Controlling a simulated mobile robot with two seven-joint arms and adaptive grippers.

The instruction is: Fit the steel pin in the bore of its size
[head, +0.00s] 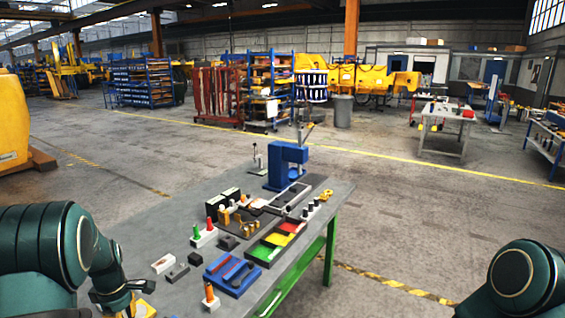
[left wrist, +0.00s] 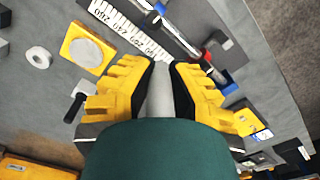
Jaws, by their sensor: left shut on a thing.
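In the left wrist view, my left gripper (left wrist: 160,85) has its yellow fingers closed on a pale grey, smooth rod, the steel pin (left wrist: 160,96). The pin's lower part is hidden by my gripper. A white strip with black numbers (left wrist: 131,28) lies beyond the fingertips, at the top. In the head view my left gripper (head: 128,290) is low over the near left part of the grey workbench (head: 150,232); the pin cannot be made out there. I cannot pick out the bores clearly in either view. My right gripper is out of view.
On the bench in the head view are a blue tray (head: 236,288), green, yellow and red bins (head: 264,251), a blue press (head: 286,166) and blocks with coloured handles. The wrist view shows a yellow block with a pale disc (left wrist: 87,52) and a white ring (left wrist: 39,57).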

